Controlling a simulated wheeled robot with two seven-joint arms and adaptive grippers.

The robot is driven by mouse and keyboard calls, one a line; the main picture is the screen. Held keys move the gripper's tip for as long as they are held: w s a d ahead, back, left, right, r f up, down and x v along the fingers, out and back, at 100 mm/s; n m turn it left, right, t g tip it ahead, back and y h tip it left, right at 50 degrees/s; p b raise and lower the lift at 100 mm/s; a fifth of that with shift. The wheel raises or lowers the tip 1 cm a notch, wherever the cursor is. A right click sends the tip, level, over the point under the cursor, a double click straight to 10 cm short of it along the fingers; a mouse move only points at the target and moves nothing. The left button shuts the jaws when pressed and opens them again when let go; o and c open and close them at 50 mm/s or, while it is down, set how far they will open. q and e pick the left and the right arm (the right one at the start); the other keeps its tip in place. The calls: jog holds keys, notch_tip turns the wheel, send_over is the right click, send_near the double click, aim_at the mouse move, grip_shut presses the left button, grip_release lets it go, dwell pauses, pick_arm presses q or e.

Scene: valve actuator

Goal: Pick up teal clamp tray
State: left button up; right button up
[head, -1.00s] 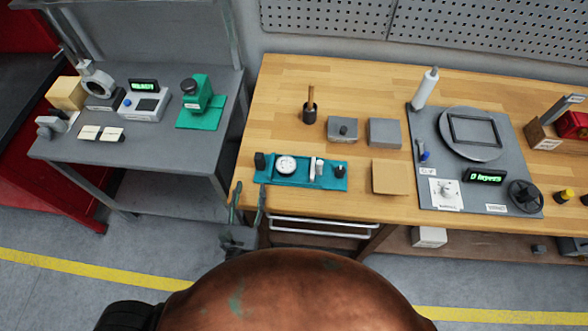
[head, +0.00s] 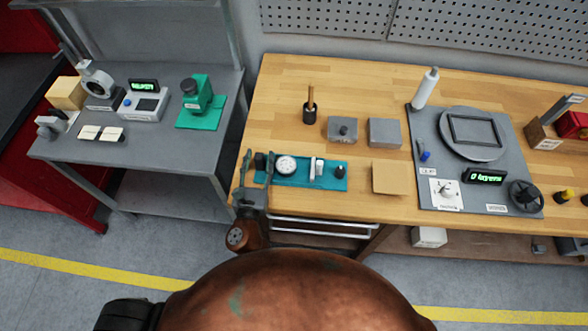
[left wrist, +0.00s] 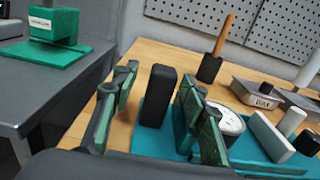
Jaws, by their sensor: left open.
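The teal clamp tray (head: 303,182) lies at the front left edge of the wooden bench, carrying a round white dial gauge (head: 286,166), a black upright block at its left end, a white piece and a dark knob. My left gripper (head: 257,168) is open at the tray's left end. In the left wrist view, its fingers (left wrist: 157,100) stand either side of the black block (left wrist: 158,95), with gaps visible. The tray (left wrist: 153,145) also shows there behind and right of the fingers. Its near part is hidden by the gripper. My right gripper is not in view.
A cardboard-coloured pad (head: 391,177) lies right of the tray, with two grey boxes behind it. A grey side table (head: 60,150) stands left across a gap. A grey panel (head: 450,130) with a turntable is farther right. Bare wood lies behind the tray.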

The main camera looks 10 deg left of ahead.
pick_arm(q)
jog(key=shift+c, duration=0.7)
grip_shut()
jog(key=shift+r, duration=0.1)
